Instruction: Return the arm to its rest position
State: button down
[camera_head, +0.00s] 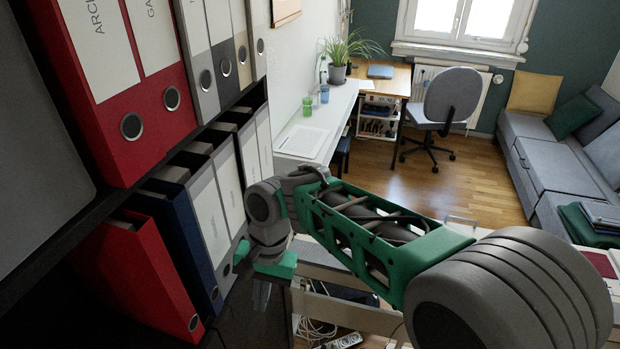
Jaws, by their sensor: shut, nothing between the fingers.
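My grey and green arm (390,235) reaches from the lower right across the picture toward the shelf at the left. My gripper (262,295) hangs at its far end, pointing down, low and close beside the shelved binders. Its fingers are small and partly blurred here; they look closed and hold nothing that I can see. The digital piano cannot be made out with certainty.
Binders, including a red one (135,270) and a blue one (190,235), fill the shelf close at left. Behind are a white desk (340,105), a plant (345,55), an office chair (452,100) and a grey sofa (550,165). Wooden floor (480,180) is open between them.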

jog(key=s+d+f+n+t+h, duration=0.1)
jog(key=s+d+f+n, duration=0.1)
jog(key=d+f+n, duration=0.4)
jog(key=w+d+r+m+t+b, duration=0.1)
jog(key=d+r, duration=0.3)
jog(key=d, duration=0.7)
jog(key=w+d+r+m+t+b, duration=0.1)
jog(key=d+r+m+t+b, duration=0.2)
jog(key=d, duration=0.7)
jog(key=shift+w+d+r+m+t+h, duration=0.2)
jog(key=shift+d+r+m+t+h, duration=0.2)
jog(key=shift+r+t, duration=0.35)
